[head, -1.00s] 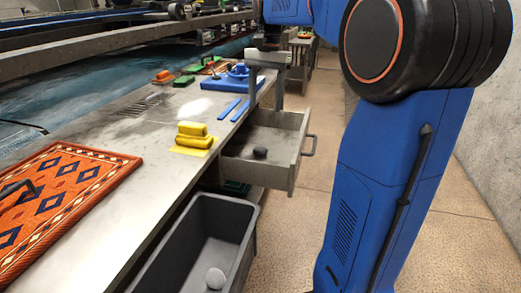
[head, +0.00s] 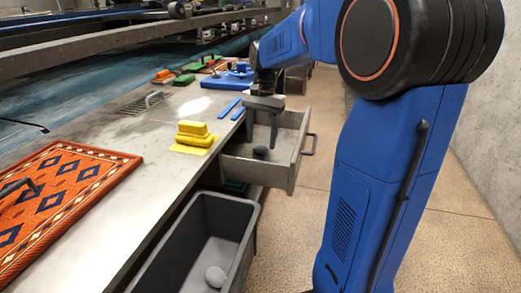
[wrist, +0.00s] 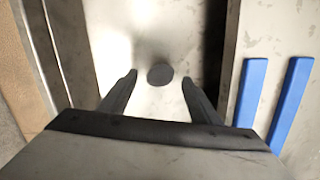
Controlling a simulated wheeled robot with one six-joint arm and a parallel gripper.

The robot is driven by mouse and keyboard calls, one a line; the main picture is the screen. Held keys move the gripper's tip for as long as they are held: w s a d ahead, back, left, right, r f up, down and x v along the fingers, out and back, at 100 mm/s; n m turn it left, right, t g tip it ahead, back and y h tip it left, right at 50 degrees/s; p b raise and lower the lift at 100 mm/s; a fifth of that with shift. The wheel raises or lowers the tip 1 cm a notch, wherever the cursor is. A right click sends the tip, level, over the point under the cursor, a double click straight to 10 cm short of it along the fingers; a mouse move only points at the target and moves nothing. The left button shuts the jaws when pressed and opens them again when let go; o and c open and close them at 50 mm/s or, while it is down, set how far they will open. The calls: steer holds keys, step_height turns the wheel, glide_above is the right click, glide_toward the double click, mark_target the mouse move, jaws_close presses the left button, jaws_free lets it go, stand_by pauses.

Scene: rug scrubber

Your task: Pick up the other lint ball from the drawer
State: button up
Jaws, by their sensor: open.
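A dark grey lint ball (head: 261,151) lies on the floor of the open drawer (head: 284,178). In the wrist view the lint ball (wrist: 160,74) sits between and just beyond my two fingertips. My gripper (head: 262,145) points down into the drawer, open and empty, above the lint ball. In the wrist view my gripper (wrist: 158,80) has its fingers apart on either side of the ball, and I cannot tell the exact height left. A lighter grey lint ball (head: 215,277) lies in the dark grey bin (head: 195,243) below.
The drawer's walls stand close around my fingers. On the bench are a yellow sponge stack (head: 194,134), two blue strips (wrist: 291,95), a blue tray (head: 228,81) and an orange patterned rug (head: 60,195). Open floor lies right of the drawer.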

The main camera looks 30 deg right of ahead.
steer(key=shift+s+a+f, duration=0.1)
steer(key=shift+f, duration=0.8)
steer(key=c, duration=1.1)
steer(key=shift+r, duration=0.1)
